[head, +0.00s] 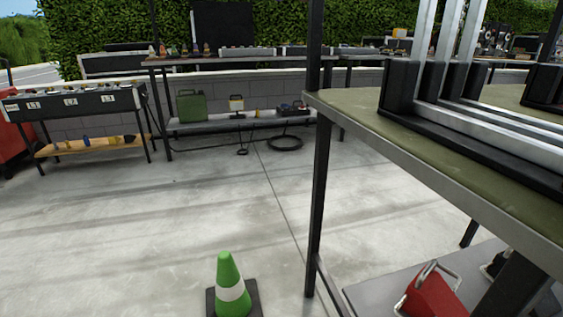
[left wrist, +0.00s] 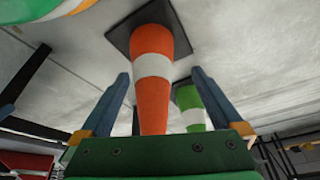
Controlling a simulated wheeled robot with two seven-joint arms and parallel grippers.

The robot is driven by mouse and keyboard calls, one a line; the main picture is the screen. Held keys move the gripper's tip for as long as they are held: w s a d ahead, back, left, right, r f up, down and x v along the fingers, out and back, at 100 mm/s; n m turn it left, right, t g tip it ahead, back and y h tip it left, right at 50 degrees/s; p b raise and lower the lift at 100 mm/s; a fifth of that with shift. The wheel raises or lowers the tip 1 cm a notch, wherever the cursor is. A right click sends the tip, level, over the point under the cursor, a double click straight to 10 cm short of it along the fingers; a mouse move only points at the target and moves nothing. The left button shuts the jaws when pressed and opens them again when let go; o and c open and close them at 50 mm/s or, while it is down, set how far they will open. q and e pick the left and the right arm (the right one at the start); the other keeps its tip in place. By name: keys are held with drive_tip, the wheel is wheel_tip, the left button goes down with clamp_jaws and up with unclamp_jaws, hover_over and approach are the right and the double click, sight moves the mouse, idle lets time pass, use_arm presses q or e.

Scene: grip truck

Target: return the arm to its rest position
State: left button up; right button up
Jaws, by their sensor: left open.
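My left gripper (left wrist: 160,74) shows in the left wrist view, its two blue-grey fingers spread apart and open. An orange cone (left wrist: 152,99) with a white band and a dark square base (left wrist: 122,32) appears between the fingers in that picture. I cannot tell how far it is from them, and no finger is seen closed on it. A green cone (left wrist: 188,98) with a white band is partly hidden behind the right finger. Neither gripper shows in the head view, and my right gripper is in no view.
In the head view a green-and-white cone (head: 227,272) stands on the concrete floor (head: 180,215). A green-topped workbench (head: 440,165) with metal frames fills the right side. A red box (head: 435,293) sits on its lower shelf. Shelves (head: 240,124) line the back wall. The middle floor is clear.

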use_arm(q)
drive_tip(key=s+a+r+g+p, duration=0.3)
drive_tip(key=s+r+p, duration=1.4)
drive_tip(key=p, duration=2)
wheel_tip(320, 180, up, 3)
drive_tip(key=shift+r+y+p, duration=0.2)
drive_tip(key=shift+y+p, duration=0.1)
drive_tip(key=shift+p, duration=0.05)
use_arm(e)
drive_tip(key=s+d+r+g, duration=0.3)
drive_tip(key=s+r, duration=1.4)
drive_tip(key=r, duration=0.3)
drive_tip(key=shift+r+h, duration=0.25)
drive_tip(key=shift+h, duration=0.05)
